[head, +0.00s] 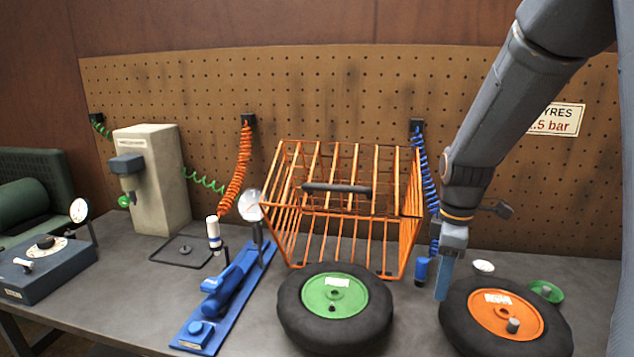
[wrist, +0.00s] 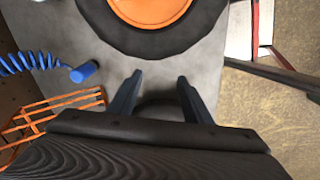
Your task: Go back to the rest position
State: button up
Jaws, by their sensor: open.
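My gripper (head: 443,278) is at the right of the bench in the head view, pointing down. It is left of the tyre with the orange hub (head: 518,308). In the wrist view my gripper (wrist: 156,82) has its two fingers apart with nothing between them. The tyre with the orange hub also shows at the top of the wrist view (wrist: 190,42), beyond the fingertips. No rest position is marked in either view.
An orange wire cage (head: 290,215) stands mid-bench, behind the tyre with the green hub (head: 375,310). A blue pump (head: 220,300) lies left of them. A blue coiled hose (head: 425,180) hangs near my arm. A pegboard (head: 330,90) closes the back.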

jog(key=s+a+f+m, duration=0.1)
jog(key=s+a+m, duration=0.3)
jog(key=s+m, duration=0.2)
jog(key=s+a+f+m, duration=0.2)
jog(key=s+a+m, duration=0.1)
jog(key=s+m, duration=0.4)
jog(key=shift+s+a+f+t, duration=0.2)
jog(key=shift+s+a+t, duration=0.2)
jog(key=shift+s, duration=0.4)
